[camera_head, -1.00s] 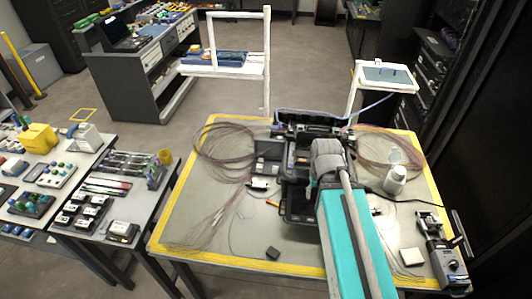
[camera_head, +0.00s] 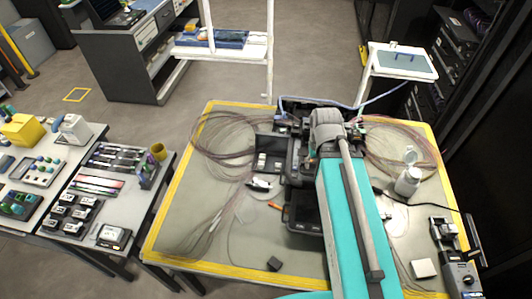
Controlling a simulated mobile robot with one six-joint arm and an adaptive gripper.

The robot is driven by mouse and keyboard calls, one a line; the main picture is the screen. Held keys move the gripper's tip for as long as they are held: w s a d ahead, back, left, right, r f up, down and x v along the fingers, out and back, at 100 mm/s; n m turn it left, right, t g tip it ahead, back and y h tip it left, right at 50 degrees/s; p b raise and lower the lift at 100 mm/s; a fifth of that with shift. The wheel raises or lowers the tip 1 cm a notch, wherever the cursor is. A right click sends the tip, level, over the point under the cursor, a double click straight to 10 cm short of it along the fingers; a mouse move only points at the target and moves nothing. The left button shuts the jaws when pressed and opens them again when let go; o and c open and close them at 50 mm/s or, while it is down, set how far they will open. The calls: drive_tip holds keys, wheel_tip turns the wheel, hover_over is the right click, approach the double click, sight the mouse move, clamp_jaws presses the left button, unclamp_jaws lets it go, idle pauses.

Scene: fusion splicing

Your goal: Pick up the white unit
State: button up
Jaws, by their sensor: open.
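Several white things could be the white unit, and I cannot tell which one is meant. A flat white block (camera_head: 424,268) lies at the front right of the yellow-edged table. A small white-and-black piece (camera_head: 260,185) lies left of the black case. A white boxy device (camera_head: 75,129) stands on the left bench. My teal and grey arm reaches over the middle of the table to the black case (camera_head: 305,222). My gripper does not show; the arm hides part of the case and the tabletop. None of these white things is seen held.
A black device with a lever (camera_head: 458,262) is at the right edge. Loose fibre coils (camera_head: 222,140) cover the table's left side.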

drive_tip(key=shift+w+a, duration=0.2)
drive_tip(key=shift+w, duration=0.2)
drive_tip(key=shift+o, duration=1.6)
drive_tip(key=shift+w+a+f, duration=0.15)
drive_tip(key=shift+w, duration=0.05)
drive_tip(key=w+a+f+m+b, duration=0.1)
drive_tip(key=w+a+f+b, duration=0.3)
drive_tip(key=w+a, duration=0.3)
drive_tip(key=w+a+f+m+b, duration=0.1)
drive_tip(key=w+a+f+b, duration=0.3)
drive_tip(key=w+a, duration=0.4)
drive_tip(key=w, duration=0.6)
drive_tip(key=shift+a+f+b, duration=0.2)
drive_tip(key=shift+a+b, duration=0.1)
drive_tip(key=shift+b, duration=0.05)
drive_tip(key=shift+w+f, duration=0.1)
drive_tip(key=shift+f, duration=0.05)
